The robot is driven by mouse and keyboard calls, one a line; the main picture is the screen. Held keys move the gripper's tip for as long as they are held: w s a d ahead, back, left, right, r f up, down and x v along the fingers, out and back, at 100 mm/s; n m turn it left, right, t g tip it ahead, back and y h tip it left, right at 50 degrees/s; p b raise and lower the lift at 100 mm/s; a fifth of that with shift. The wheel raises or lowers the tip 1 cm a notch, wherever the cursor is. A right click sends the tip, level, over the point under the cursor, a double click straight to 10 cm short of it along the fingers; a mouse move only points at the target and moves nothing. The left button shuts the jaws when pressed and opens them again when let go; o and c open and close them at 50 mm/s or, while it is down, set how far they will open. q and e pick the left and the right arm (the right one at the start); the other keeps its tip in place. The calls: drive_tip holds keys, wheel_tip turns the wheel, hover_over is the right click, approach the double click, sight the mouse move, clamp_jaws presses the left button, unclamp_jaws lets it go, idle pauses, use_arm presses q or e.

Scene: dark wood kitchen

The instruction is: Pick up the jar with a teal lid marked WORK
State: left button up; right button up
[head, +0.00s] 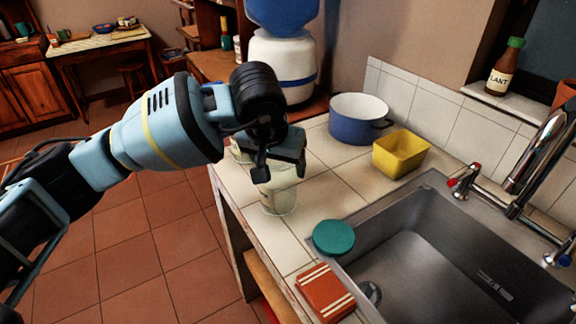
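My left gripper (277,172) is over the tiled counter, pointing down, its dark fingers at the upper part of a pale, see-through glass or jar (280,199). The gripper hides the top of this vessel, so I see no lid on it, and I cannot tell whether the fingers touch it. No WORK marking is readable. A round teal disc (333,237), which may be a lid or a scrubber, lies at the sink's near left corner. A pale object (238,150) is partly hidden behind the gripper. My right gripper is out of view.
A blue pot (357,118) and a yellow tub (401,154) stand behind the steel sink (450,260). A red striped cloth or sponge (325,293) lies at the counter's front edge. A bottle marked PLANT (505,68) stands on the sill. A water dispenser (283,60) stands behind.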

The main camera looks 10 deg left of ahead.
use_arm(q)
drive_tip(key=s+a+r+b, duration=0.1)
drive_tip(key=s+a, duration=0.6)
drive_tip(key=s, duration=0.4)
drive_tip(key=shift+s+a+r, duration=0.2)
drive_tip(key=shift+a+r, duration=0.05)
drive_tip(key=shift+a, duration=0.05)
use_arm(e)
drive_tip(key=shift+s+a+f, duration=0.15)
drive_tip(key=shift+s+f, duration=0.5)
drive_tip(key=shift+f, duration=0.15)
